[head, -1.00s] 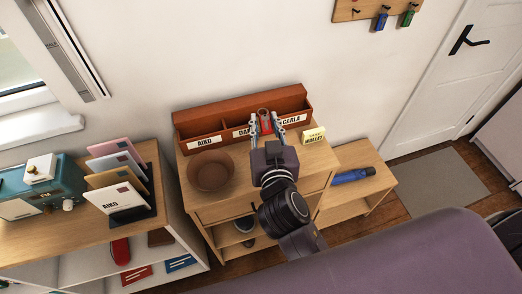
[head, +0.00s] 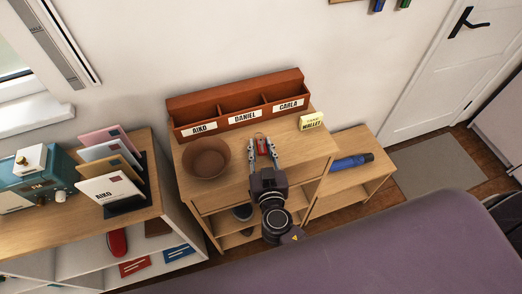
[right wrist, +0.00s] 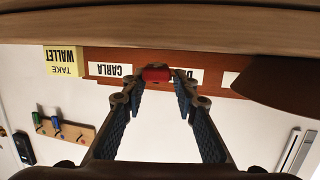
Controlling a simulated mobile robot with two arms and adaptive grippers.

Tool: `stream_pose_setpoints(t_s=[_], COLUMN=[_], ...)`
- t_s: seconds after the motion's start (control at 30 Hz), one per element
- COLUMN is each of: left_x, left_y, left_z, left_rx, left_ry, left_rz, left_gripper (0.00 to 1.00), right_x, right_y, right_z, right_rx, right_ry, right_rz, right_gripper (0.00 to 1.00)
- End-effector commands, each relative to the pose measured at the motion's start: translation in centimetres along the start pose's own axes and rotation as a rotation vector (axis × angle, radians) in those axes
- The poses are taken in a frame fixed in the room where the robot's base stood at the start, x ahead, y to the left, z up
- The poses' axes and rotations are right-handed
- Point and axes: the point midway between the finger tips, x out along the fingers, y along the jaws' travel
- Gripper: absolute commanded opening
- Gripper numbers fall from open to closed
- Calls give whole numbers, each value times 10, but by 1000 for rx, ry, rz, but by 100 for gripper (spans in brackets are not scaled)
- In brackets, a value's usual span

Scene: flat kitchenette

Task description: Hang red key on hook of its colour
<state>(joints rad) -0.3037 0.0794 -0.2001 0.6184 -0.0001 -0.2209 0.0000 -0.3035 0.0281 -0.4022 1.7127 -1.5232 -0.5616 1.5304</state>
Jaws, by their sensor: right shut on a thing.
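The red key (head: 263,147) is between the fingertips of my right gripper (head: 264,149), which is shut on it. The gripper is over the wooden cabinet top, in front of the letter organizer. The red key also shows between the fingertips in the upside-down right wrist view (right wrist: 156,74). The wooden hook board (right wrist: 82,143) hangs on the wall in that view, with a blue key (right wrist: 57,123) and a green key (right wrist: 38,119) on it. In the head view only its bottom edge shows, with the blue key (head: 378,5). My left gripper is out of view.
The red-brown organizer (head: 234,90) stands at the back of the cabinet (head: 222,190). A brown bowl (head: 206,158) is left of my gripper, a yellow wallet note (head: 311,121) to its right. A blue flashlight (head: 352,162) lies on the lower bench.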

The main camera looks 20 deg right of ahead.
Motion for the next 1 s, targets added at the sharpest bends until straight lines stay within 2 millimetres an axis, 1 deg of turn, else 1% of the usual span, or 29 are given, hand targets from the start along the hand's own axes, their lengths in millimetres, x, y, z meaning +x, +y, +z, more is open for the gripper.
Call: stream_pose_setpoints(t_s=[0.03, 0.1, 0.4, 0.43, 0.57, 0.6, 0.87, 1.0], left_x=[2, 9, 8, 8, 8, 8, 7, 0], left_y=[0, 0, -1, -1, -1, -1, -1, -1], left_z=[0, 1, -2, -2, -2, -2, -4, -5], left_rx=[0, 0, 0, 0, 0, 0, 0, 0], left_ry=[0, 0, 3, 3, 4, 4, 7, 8], left_rz=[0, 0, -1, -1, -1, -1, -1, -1], left_gripper=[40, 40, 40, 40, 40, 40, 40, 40], right_x=[2, 4, 4, 4, 4, 4, 4, 4], right_y=[0, 0, 0, 0, 0, 0, 0, 0], right_z=[9, 18, 19, 20, 19, 19, 19, 20], right_rx=[-4, -1, 1, 1, 1, 1, 0, -1], right_ry=[-1, 0, 0, 0, 0, 0, 0, -1], right_rz=[1, 1, 1, 1, 1, 1, 1, 1], right_gripper=[5, 5, 5, 28, 42, 45, 45, 45])
